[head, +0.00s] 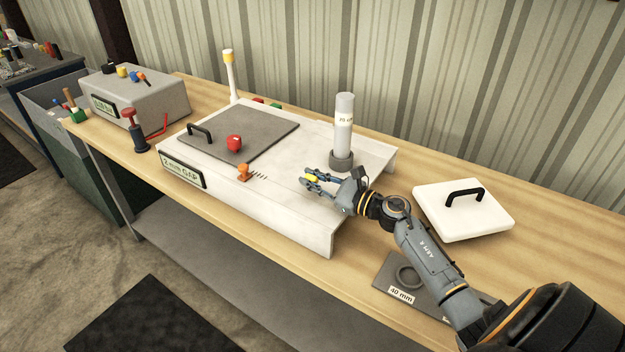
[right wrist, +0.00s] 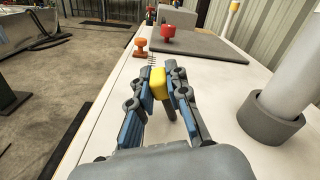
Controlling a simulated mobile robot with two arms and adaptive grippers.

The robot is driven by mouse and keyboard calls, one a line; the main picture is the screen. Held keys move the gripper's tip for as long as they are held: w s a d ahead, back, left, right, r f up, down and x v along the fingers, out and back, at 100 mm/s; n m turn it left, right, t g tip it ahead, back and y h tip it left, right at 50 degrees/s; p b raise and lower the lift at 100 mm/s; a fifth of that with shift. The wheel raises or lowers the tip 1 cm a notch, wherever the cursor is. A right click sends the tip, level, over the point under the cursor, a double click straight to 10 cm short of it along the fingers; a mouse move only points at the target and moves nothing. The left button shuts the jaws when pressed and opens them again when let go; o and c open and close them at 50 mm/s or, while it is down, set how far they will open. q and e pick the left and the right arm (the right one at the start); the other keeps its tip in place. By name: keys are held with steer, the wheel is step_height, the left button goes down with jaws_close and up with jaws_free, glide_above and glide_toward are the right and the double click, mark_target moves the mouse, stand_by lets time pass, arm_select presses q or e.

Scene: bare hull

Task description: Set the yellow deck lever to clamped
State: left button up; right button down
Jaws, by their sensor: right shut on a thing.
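The yellow deck lever (right wrist: 158,83) stands on the white deck and shows as a yellow grip between the fingers in the right wrist view. In the head view only a small yellow part (head: 311,178) of it shows between the fingers. My right gripper (head: 312,181) is shut on the lever, low over the right part of the white deck (head: 300,215). The lever's base is hidden by the fingers, and I cannot read its setting. A row of small dark marks (head: 258,176) lies on the deck beside an orange knob (head: 243,172). My left gripper is not in view.
A grey post (head: 344,125) in a dark collar (head: 341,160) stands just behind my right gripper. A white lid (head: 463,210) lies on the bench at right.

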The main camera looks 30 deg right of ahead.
steer(key=d+m+b, duration=0.1)
steer(key=m, duration=0.1)
steer(key=w+d+m+b, duration=0.1)
steer(key=m, duration=0.2)
steer(key=shift+d+r, duration=0.1)
steer(key=shift+d, duration=0.2)
steer(key=shift+w+d+f+m+b, duration=0.2)
steer(key=shift+d+m+b, duration=0.3)
steer(key=shift+m, duration=0.75)
steer(key=shift+w+d+f+m+b, duration=0.1)
steer(key=shift+w+d+m+b, duration=0.3)
steer(key=shift+m, duration=0.85)
steer(key=shift+s+d, duration=0.15)
steer(key=c, duration=1.3)
jaws_free()
steer(key=shift+d+r, duration=0.1)
steer(key=v, duration=1.2)
